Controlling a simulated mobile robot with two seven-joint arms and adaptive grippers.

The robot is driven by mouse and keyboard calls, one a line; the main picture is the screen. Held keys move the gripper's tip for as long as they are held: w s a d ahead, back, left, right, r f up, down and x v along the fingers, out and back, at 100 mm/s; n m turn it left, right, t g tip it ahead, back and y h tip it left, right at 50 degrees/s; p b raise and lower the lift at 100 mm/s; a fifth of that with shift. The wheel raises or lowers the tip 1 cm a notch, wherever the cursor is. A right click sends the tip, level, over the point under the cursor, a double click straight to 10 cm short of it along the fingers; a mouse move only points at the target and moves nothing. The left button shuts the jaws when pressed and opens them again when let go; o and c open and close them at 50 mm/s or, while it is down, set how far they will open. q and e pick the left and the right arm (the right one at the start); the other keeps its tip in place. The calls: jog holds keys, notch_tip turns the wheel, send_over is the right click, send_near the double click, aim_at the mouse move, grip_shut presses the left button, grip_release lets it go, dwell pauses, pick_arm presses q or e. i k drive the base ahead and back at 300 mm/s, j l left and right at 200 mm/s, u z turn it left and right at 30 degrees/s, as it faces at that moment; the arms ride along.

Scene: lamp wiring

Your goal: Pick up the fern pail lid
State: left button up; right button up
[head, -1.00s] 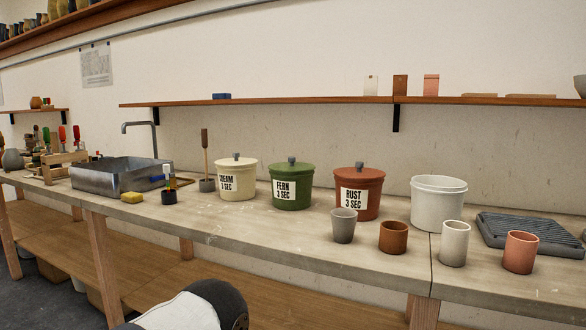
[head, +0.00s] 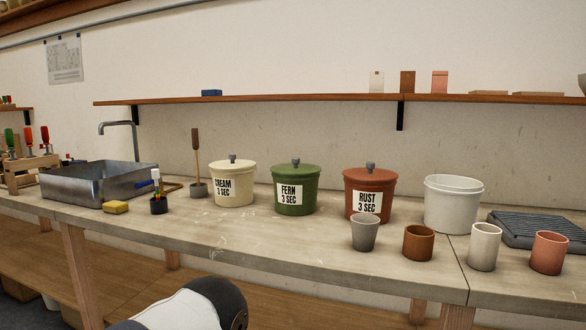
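The fern pail (head: 296,197) is a green bucket with a white label reading FERN 3 SEC. It stands upright on the workbench between the cream pail (head: 232,187) and the rust pail (head: 370,199). The fern pail lid (head: 296,171) is green with a grey knob on top and sits on the pail's rim. The cream and rust pails also have lids on. Part of one of my arms shows at the bottom of the head view, below the bench front. Neither gripper is in view.
In front of the rust pail stand a grey cup (head: 365,233) and a brown cup (head: 418,243). An open white bucket (head: 453,204) is at right. A metal sink (head: 98,183) and yellow sponge (head: 116,207) are at left. The bench (head: 270,242) before the fern pail is clear.

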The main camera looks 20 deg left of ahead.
aim_at(295, 167)
jog(key=j+z, duration=0.15)
jog(key=j, duration=0.45)
jog(key=j+z, duration=0.15)
jog(key=j, duration=0.4)
jog(key=j+z, duration=0.15)
jog(key=j, duration=0.45)
jog(key=k+j+z, duration=0.1)
jog(key=j, duration=0.5)
jog(key=k+j+z, duration=0.15)
jog(key=j, duration=0.4)
